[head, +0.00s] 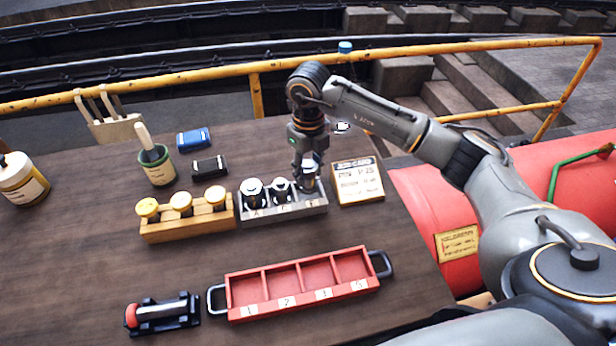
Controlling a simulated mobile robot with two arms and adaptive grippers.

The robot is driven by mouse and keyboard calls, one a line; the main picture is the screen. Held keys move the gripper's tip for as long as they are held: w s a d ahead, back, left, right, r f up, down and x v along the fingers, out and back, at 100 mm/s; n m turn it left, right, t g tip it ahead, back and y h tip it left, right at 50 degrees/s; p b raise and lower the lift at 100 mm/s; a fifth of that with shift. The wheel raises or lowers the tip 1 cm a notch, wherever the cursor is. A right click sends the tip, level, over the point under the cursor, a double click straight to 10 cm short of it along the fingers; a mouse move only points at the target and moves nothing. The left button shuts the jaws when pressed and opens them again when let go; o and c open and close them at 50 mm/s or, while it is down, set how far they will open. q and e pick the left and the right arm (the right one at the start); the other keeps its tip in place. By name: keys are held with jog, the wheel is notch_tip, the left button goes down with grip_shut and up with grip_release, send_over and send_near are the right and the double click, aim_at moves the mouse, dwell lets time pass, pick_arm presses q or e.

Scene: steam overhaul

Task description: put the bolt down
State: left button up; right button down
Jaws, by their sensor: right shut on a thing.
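My right gripper (308,164) points down over the right end of the grey lettered block (284,208). It is shut on a bolt (310,181), whose silvery part shows just below the fingers at the block's right-hand position. The fingers hide much of the bolt, and I cannot tell how far it sits in the block. Two other silvery, dark-bodied pieces (253,188) (280,188) stand upright in the block to the left. My left gripper is not in view.
A red tray with numbered compartments (302,304) lies in front, empty. A wooden block with yellow-capped pieces (187,229) stands left of the grey block. A job card (358,183) lies close right. A red-ended cylinder in a black cradle (162,312) is front left.

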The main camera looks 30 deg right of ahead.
aim_at(308, 180)
notch_tip(308, 180, down, 3)
jog(key=shift+r+p, duration=0.1)
jog(key=shift+p, duration=0.4)
jog(key=shift+f, duration=0.5)
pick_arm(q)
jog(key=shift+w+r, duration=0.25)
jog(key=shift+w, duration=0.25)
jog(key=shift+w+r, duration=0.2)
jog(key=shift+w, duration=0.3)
pick_arm(e)
jog(key=c, duration=0.8)
grip_release()
jog(key=shift+c, duration=0.2)
